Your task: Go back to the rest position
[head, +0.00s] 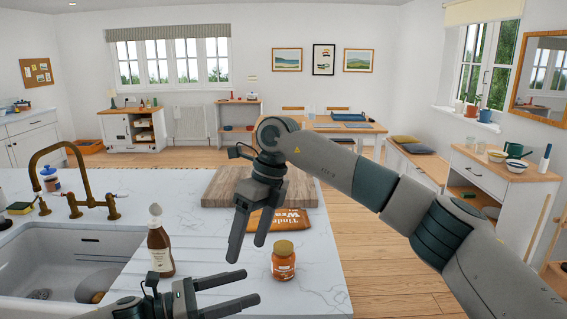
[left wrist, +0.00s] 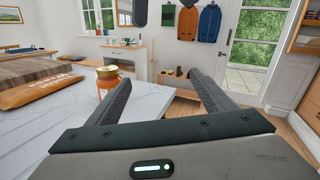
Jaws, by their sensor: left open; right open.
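My left gripper (head: 222,289) is open and empty low in the head view, over the white counter, between a brown sauce bottle (head: 159,247) and a jar with a gold lid (head: 284,262). In the left wrist view its open fingers (left wrist: 160,92) have nothing between them; the jar (left wrist: 107,77) stands beyond the left finger. My right gripper (head: 248,240) is open and empty, fingers pointing down over the counter, in front of an orange packet (head: 281,221) and a wooden board (head: 222,187). It hides part of both.
The white counter (head: 325,272) ends on the right above a wooden floor (head: 376,265). A sink (head: 30,262) with a brass tap (head: 76,178) is at left. A white cabinet (head: 487,176) with bowls stands at far right. A table (head: 320,125) is further back.

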